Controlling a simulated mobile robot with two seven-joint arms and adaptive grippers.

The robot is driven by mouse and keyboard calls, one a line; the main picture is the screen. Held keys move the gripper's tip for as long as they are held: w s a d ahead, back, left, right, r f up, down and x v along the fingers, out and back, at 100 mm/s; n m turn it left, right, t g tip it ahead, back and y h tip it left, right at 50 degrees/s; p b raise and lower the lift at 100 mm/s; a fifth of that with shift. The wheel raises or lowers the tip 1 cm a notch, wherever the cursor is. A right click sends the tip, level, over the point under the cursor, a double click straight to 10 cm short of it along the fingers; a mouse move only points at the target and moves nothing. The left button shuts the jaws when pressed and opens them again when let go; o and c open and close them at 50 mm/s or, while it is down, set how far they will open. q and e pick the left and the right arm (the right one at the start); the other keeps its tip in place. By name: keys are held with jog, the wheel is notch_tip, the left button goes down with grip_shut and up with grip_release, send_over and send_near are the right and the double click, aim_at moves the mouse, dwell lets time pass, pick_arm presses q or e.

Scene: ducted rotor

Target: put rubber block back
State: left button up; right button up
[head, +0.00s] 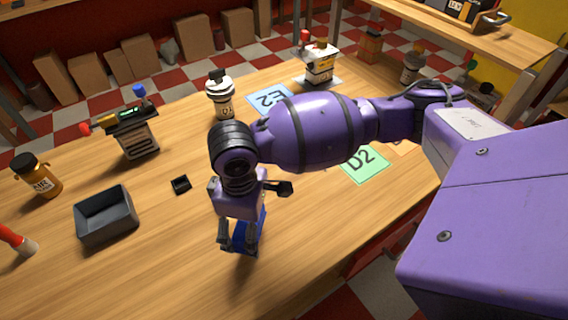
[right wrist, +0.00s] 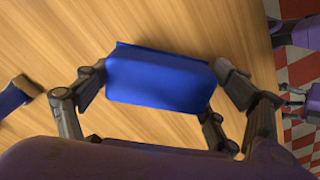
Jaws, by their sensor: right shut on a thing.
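The rubber block appears to be the blue block (head: 247,232) in my right gripper (head: 240,240). In the right wrist view the blue block (right wrist: 160,80) sits between the two dark fingers of the right gripper (right wrist: 165,92), which is shut on it. The block is over the front part of the wooden table. I cannot tell whether its underside touches the table. My left gripper cannot be made out in the head view.
A dark open tray (head: 106,216) and a small black square piece (head: 181,184) lie left of the gripper. A green D2 mat (head: 364,164) is to the right.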

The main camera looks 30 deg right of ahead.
jog(key=shift+w+d+f, duration=0.2)
jog(key=shift+w+f, duration=0.05)
jog(key=shift+f, duration=0.05)
notch_tip(320, 180, down, 3)
jog(key=shift+w+f+b, duration=0.1)
jog(key=shift+b, duration=0.2)
pick_arm(q)
jog(key=shift+s+f, duration=0.55)
jog(key=shift+s, duration=0.05)
jog(key=shift+r, duration=0.1)
pick_arm(e)
jog(key=o, duration=1.2)
